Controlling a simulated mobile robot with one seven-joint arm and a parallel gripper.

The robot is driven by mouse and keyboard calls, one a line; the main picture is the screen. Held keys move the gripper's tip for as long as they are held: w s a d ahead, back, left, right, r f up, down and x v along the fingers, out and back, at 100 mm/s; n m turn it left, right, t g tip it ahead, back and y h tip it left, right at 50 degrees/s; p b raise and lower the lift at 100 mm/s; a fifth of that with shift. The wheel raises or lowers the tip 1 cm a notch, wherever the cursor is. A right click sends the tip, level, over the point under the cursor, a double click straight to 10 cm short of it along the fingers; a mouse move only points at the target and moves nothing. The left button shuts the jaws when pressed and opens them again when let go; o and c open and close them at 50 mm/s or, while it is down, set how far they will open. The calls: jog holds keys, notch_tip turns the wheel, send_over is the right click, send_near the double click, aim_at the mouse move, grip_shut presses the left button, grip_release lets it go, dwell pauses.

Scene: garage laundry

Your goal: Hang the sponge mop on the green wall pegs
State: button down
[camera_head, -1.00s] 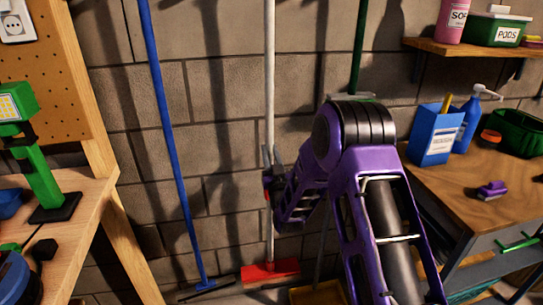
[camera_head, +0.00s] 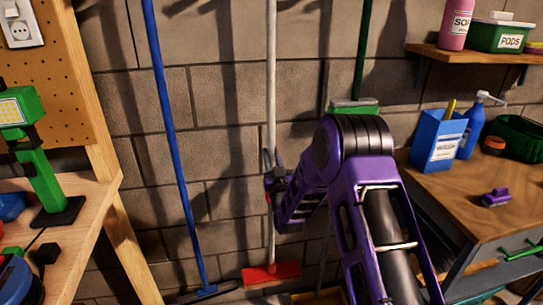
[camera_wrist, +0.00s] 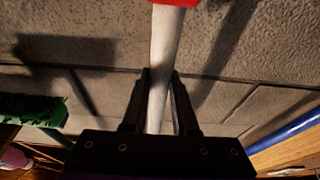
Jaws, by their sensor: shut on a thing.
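The tool in my gripper has a long white handle (camera_head: 271,80) and a wide red head (camera_head: 271,272); I take it to be the sponge mop. It stands nearly upright before the block wall, its head low near the floor. My gripper (camera_head: 272,172) is shut around the white handle partway down. In the wrist view the handle (camera_wrist: 163,60) runs between the two fingers (camera_wrist: 158,85), with a red part (camera_wrist: 175,2) of the tool at the top edge. The handle's upper end is out of frame. I see no green wall pegs in these views.
A blue-handled tool (camera_head: 168,120) leans left of the mop. A green-handled tool (camera_head: 362,50) with a green head (camera_head: 355,107) hangs to the right. A workbench (camera_head: 75,235) stands left. A wooden counter (camera_head: 450,200) stands right, below a shelf (camera_head: 465,52).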

jog(key=shift+f, duration=0.75)
jog(key=c, duration=0.6)
grip_release()
jog(key=shift+f, duration=0.15)
jog(key=shift+s, duration=0.1)
